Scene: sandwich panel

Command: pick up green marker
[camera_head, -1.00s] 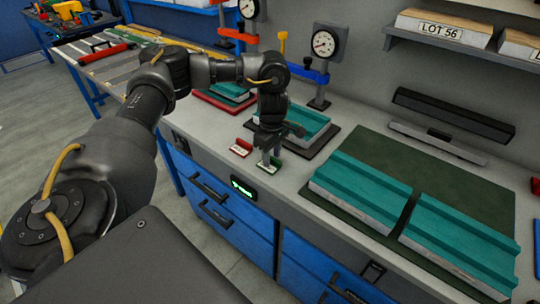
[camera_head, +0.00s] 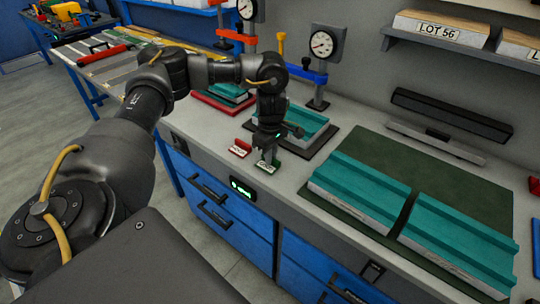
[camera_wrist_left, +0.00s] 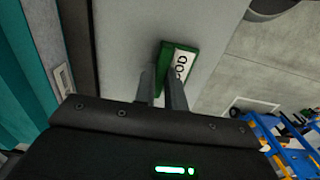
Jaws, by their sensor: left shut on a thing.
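The green marker (camera_head: 272,167) is a small green block with a white label, near the front edge of the bench. In the left wrist view it (camera_wrist_left: 164,58) shows with its label, partly readable as "OOD". My left gripper (camera_head: 267,156) points down at the bench and is shut on the green marker, with its fingers (camera_wrist_left: 162,88) at the block's near end. The marker appears still at bench height; I cannot tell whether it touches the surface. My right gripper is not in view.
A red marker (camera_head: 240,147) with a white label stands just left of the green one. Behind the gripper, a teal panel (camera_head: 304,126) lies on a dark mat. Larger teal panels (camera_head: 358,184) lie on a green mat to the right. Gauge stands (camera_head: 323,60) rise behind.

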